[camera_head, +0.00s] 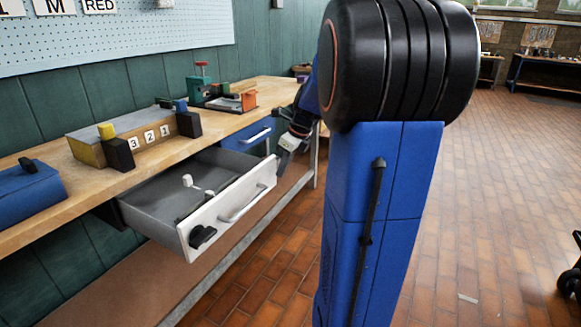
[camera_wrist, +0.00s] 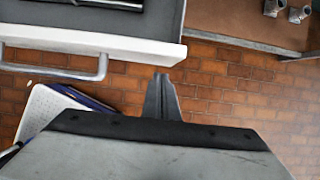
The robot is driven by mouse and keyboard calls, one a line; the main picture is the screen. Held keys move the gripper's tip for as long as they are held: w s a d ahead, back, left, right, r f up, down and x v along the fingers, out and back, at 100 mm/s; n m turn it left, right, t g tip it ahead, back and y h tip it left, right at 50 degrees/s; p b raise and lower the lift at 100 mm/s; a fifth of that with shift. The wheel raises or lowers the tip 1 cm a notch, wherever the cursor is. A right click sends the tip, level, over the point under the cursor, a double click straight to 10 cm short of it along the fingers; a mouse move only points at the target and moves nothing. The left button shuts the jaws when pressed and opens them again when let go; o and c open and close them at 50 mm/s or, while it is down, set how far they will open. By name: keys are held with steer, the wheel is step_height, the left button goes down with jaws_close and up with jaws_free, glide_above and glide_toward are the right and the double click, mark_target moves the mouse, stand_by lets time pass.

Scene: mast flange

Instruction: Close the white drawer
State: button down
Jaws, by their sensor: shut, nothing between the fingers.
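The white drawer (camera_head: 230,212) stands pulled out from under the wooden workbench, with small white and dark items inside. Its front has a bar handle (camera_head: 243,204) and a black knob-like piece (camera_head: 202,237). In the wrist view the white drawer front (camera_wrist: 100,42) and handle (camera_wrist: 60,72) show at upper left. My gripper (camera_wrist: 163,95) is shut and empty, just in front of the right end of the drawer front. In the head view my gripper (camera_head: 284,158) is small, beside the drawer's far right corner; contact cannot be told.
A blue drawer (camera_head: 250,133) sits shut beside the white one. The workbench top (camera_head: 60,190) holds a numbered box (camera_head: 140,138), a blue case (camera_head: 25,190) and a vise-like tool (camera_head: 215,90). Brick floor (camera_head: 500,200) is open at right.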

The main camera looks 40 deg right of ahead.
mark_target(227, 153)
steer(key=shift+w+a, duration=0.25)
steer(key=shift+w, duration=0.4)
steer(key=shift+w, duration=0.1)
steer(key=w+a, duration=0.2)
steer(key=w, duration=0.5)
steer(key=w+a, duration=0.3)
steer(key=w, duration=0.4)
steer(key=w+a, duration=0.2)
steer(key=w, duration=0.5)
steer(key=shift+a, duration=0.35)
steer(key=shift+s+d, duration=0.1)
